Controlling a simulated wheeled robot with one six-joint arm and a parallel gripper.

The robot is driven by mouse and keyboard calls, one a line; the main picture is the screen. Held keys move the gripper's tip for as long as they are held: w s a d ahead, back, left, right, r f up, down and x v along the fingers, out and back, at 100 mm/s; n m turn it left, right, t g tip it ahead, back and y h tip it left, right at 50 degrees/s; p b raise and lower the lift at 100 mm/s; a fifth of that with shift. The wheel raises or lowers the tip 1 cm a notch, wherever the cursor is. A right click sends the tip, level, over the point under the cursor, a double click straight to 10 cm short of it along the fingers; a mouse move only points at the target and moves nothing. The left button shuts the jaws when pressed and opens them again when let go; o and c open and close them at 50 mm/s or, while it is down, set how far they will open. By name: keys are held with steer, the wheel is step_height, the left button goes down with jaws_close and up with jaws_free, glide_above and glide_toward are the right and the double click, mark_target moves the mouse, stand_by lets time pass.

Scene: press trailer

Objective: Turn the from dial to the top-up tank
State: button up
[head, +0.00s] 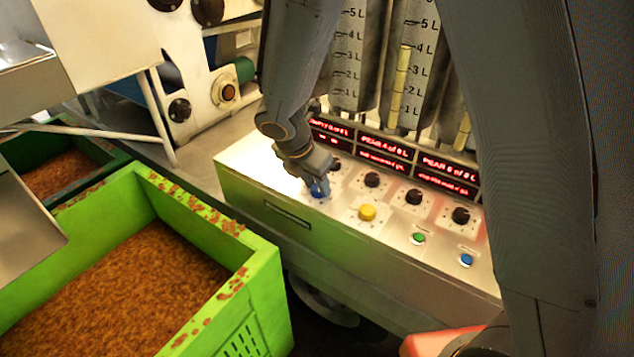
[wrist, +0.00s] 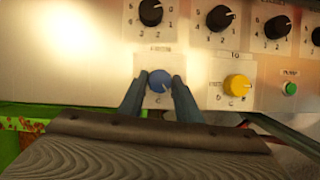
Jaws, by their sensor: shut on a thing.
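The blue dial (head: 319,188) is on the left of the light metal panel; it also shows in the wrist view (wrist: 159,79). My gripper (head: 317,181) is shut on it, with one finger on each side of the knob in the wrist view (wrist: 159,93). A pale mark shows on the knob's lower right, but its exact setting is hard to read.
Several black numbered dials (head: 371,180) line the panel above. A green button (head: 418,238) and a blue button (head: 466,260) are at the right. Gauge tubes and red displays (head: 386,152) stand behind. A green crate (head: 262,275) stands at the left front.

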steer(key=m+g+p, duration=0.1)
steer(key=m, duration=0.3)
steer(key=shift+w+a+h+p, duration=0.1)
steer(key=shift+h+p, duration=0.2)
steer(key=shift+h, duration=0.1)
steer(key=m+g, duration=0.1)
steer(key=m, duration=0.1)
steer(key=m+g+p, duration=0.1)
steer(key=m, duration=0.1)
steer(key=shift+w+m+h, duration=0.15)
steer(key=shift+m+h, duration=0.15)
steer(key=m+g, duration=0.1)
steer(key=m, duration=0.2)
steer(key=shift+w+m, duration=0.15)
steer(key=shift+m, duration=0.15)
steer(key=m+g, duration=0.2)
steer(key=m, duration=0.2)
steer(key=shift+y, duration=0.4)
steer(key=shift+m, duration=0.4)
steer(key=o, duration=1)
steer(key=shift+w+r, duration=0.1)
